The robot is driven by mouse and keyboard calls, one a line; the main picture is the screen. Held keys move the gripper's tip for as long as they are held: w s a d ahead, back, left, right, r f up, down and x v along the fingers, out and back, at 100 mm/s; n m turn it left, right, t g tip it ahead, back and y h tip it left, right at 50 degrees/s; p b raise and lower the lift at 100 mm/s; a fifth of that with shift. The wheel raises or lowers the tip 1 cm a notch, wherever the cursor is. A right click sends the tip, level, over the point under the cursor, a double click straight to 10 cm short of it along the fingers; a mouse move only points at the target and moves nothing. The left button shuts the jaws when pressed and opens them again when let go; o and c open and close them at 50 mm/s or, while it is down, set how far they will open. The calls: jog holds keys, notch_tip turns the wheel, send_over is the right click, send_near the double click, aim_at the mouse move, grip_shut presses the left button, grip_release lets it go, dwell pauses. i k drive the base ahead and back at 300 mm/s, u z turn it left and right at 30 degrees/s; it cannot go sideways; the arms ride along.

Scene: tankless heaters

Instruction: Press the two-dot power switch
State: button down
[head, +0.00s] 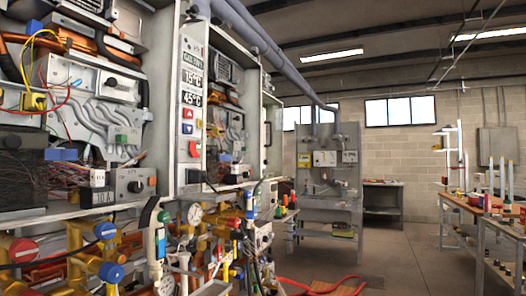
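The nearest heater with a control strip shows a red rocker-like switch (193,149) low on the strip. No two-dot marking can be made out on any switch at this size. My gripper is not in view.
Brass valves with red and blue caps (105,231), gauges (194,214) and hoses stick out below the heaters. Loose wires hang at left. A grey workbench (330,215) stands at the back, another table (465,205) at right.

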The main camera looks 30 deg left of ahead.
aim_at(192, 148)
jog(key=u, duration=0.35)
jog(key=i, duration=0.8)
jog(key=u, duration=1)
jog(key=i, duration=0.4)
jog(key=u, duration=0.4)
